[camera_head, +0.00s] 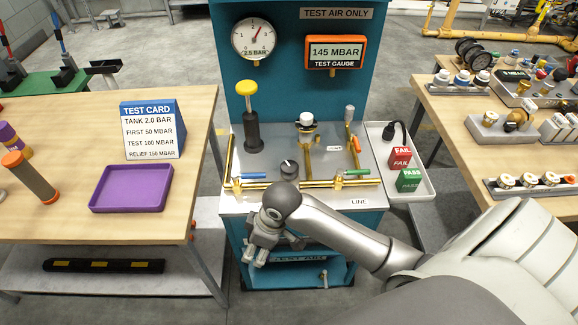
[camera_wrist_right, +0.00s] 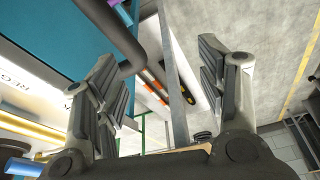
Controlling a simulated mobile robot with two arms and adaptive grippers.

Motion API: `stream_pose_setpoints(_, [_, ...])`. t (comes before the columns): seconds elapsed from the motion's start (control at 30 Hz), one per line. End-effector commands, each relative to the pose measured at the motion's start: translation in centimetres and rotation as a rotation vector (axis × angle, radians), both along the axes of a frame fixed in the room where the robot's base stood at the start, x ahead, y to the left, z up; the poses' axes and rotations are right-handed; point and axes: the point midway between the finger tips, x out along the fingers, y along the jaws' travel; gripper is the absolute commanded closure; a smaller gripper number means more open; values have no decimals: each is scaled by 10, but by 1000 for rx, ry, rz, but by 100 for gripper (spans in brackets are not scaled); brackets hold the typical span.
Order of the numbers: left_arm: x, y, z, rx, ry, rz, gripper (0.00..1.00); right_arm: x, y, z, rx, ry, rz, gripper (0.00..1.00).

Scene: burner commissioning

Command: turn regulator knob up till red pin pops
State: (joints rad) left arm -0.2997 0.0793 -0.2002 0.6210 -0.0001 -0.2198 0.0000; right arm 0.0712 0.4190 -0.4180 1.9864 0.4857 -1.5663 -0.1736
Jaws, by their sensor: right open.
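A dark round knob with a pale mark (camera_head: 289,168) stands on the bench top beside the brass pipes; it looks like the regulator knob. I cannot make out a red pin. The orange-framed test gauge (camera_head: 334,53) reads 145 MBAR. My right gripper (camera_head: 263,249) is low at the bench's front edge, apart from the knob. In the right wrist view its fingers (camera_wrist_right: 158,75) are spread with nothing between them. My left gripper is not in view.
The test card (camera_head: 152,130) reads relief 150 mbar. A yellow-topped plunger (camera_head: 249,115), blue-handled valve (camera_head: 253,175) and green-handled valve (camera_head: 356,172) stand near the knob. A purple tray (camera_head: 131,207) is on the left table; FAIL (camera_head: 400,158) and PASS (camera_head: 409,180) blocks are right.

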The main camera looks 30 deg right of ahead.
Motion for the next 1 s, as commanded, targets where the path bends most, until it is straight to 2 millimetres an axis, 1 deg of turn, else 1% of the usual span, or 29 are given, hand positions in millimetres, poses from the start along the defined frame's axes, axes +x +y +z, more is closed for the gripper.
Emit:
stream_pose_setpoints(0.03, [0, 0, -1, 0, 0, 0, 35, 13, -6, 10, -22, -4, 40, 35])
stream_pose_setpoints(0.17, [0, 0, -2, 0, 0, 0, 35, 37, -23, 36, -79, 19, 156, 35])
stream_pose_setpoints(0.27, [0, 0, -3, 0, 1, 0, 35, 54, -43, 60, -130, 46, 228, 35])
stream_pose_setpoints(0.4, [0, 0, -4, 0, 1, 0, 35, 72, -77, 98, -197, 94, 298, 35])
stream_pose_setpoints(0.6, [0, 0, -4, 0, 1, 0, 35, 97, -128, 146, -232, 149, 298, 35])
stream_pose_setpoints(0.7, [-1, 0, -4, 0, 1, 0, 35, 104, -149, 168, -235, 167, 287, 35])
stream_pose_setpoints(0.8, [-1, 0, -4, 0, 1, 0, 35, 108, -162, 182, -231, 179, 277, 35])
stream_pose_setpoints(0.87, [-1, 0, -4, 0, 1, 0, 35, 108, -166, 187, -228, 183, 273, 35])
stream_pose_setpoints(0.93, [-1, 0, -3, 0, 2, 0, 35, 109, -169, 188, -227, 185, 272, 35])
stream_pose_setpoints(1.0, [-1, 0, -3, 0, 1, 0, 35, 108, -169, 183, -226, 187, 273, 35])
